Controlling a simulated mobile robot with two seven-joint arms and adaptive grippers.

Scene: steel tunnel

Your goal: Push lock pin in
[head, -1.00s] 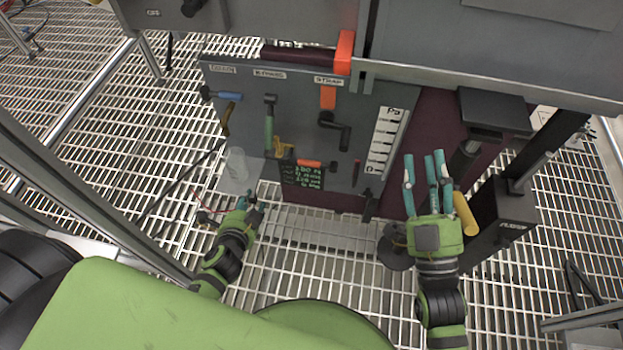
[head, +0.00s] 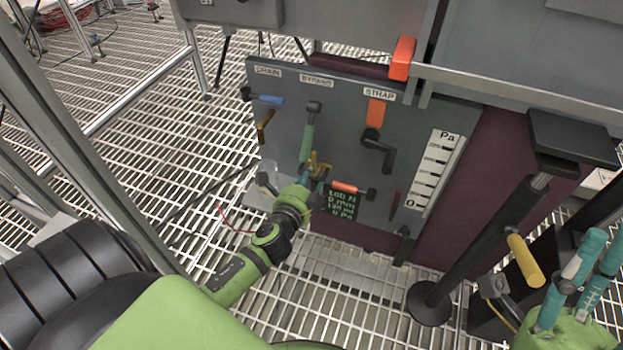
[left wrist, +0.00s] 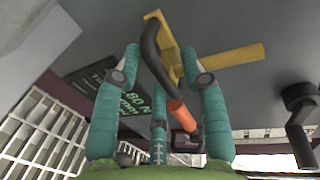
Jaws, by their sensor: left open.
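No part is labelled as the lock pin, so I cannot tell for certain which it is. Contact cannot be told. My right gripper (head: 578,268) is open at the lower right, away from the panel.
Grating floor lies below.

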